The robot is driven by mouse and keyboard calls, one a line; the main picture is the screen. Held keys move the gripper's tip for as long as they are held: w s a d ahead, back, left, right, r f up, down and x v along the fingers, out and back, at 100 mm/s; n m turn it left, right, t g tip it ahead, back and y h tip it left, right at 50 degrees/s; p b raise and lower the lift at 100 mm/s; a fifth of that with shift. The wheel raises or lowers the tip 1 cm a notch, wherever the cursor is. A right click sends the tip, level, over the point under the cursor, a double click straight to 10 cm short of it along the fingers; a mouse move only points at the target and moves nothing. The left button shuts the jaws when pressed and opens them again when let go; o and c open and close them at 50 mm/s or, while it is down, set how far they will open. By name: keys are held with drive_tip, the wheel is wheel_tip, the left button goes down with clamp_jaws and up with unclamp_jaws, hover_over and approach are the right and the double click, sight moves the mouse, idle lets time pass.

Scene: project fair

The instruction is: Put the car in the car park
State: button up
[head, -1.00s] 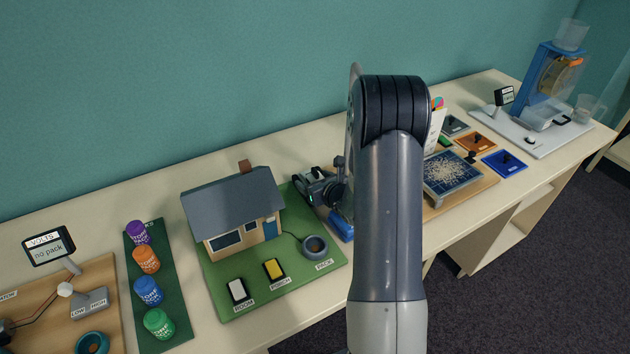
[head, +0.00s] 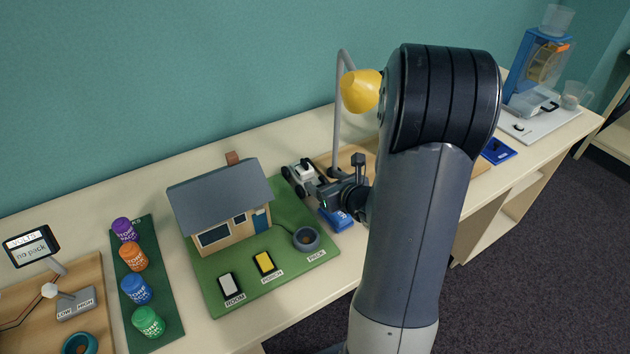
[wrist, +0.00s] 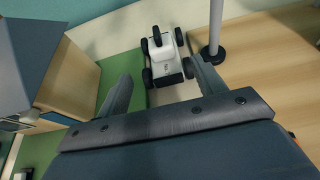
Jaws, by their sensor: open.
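The car (head: 301,179) is a small white toy with black wheels. It stands behind the right end of the house's green board, and it also shows in the wrist view (wrist: 164,58). My gripper (head: 322,191) is open and empty, close to the car on its near side. In the wrist view my two fingers (wrist: 160,78) point towards the car, which lies ahead in the gap between them, nearer the right finger. A blue block with a white mark (head: 336,219) lies below my gripper; I cannot tell whether it is the car park. No other car park is plain to see.
A model house (head: 220,206) on a green board (head: 212,291) stands left of my gripper. A lamp with a grey post (head: 338,125) and yellow shade (head: 361,91) rises just right of the car. Coloured cans (head: 137,289) stand farther left. My arm hides much of the table's right part.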

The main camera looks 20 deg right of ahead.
sight(309, 172)
drive_tip(key=b, duration=0.1)
drive_tip(key=f+b, duration=0.1)
drive_tip(key=b, duration=0.1)
drive_tip(key=shift+w+a+f, duration=0.15)
drive_tip(key=shift+w+a, duration=0.05)
drive_tip(key=shift+w, duration=0.1)
drive_tip(key=shift+w+b, duration=0.15)
drive_tip(key=shift+b, duration=0.7)
drive_tip(key=shift+w+a+r, duration=0.1)
drive_tip(key=shift+w+r, duration=0.05)
drive_tip(key=shift+r, duration=0.05)
drive_tip(key=x, duration=0.5)
drive_tip(key=shift+d+p+x, duration=0.15)
drive_tip(key=shift+p+x, duration=0.1)
drive_tip(key=shift+x, duration=1.1)
drive_tip(key=shift+d+p+x, duration=0.15)
drive_tip(key=shift+p+x, duration=0.1)
drive_tip(key=shift+x, duration=1.15)
drive_tip(key=c, duration=1)
drive_tip(key=shift+r, duration=0.2)
